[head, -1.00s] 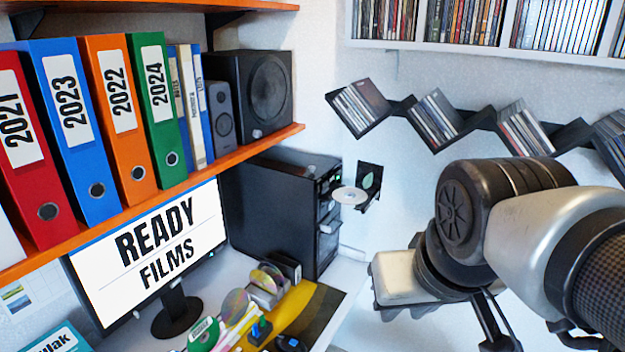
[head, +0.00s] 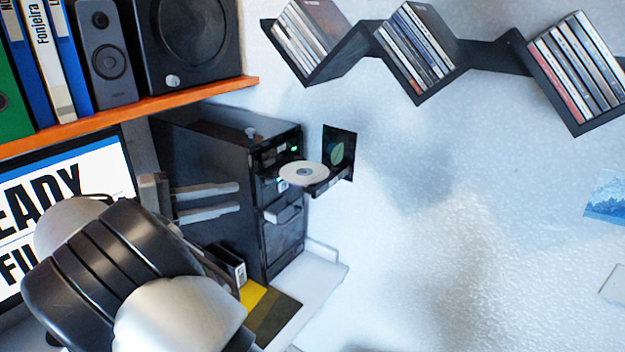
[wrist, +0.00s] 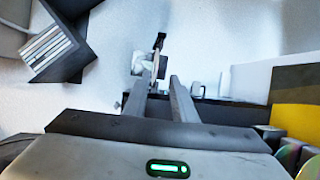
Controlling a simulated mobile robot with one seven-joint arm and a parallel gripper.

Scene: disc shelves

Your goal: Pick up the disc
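The white disc (head: 303,174) lies flat at the front of the black computer tower (head: 200,150), on what looks like its pulled-out drive tray (head: 336,179). My gripper (head: 238,197) is open and empty, left of the disc in the head view, its two grey fingers pointing right across the tower's side. A clear gap shows between fingertips and disc in that picture. In the wrist view my gripper (wrist: 159,80) shows a gap between its fingers. A small pale and dark shape lies beyond the fingertips there; I cannot tell clearly which part is the disc.
A dark square panel with a leaf (head: 340,148) stands just behind the disc. The orange shelf (head: 150,107) with binders and speakers hangs above the tower. A monitor (head: 110,160) is at left. Black zigzag disc shelves (head: 490,57) are on the wall. Space right of the disc is free.

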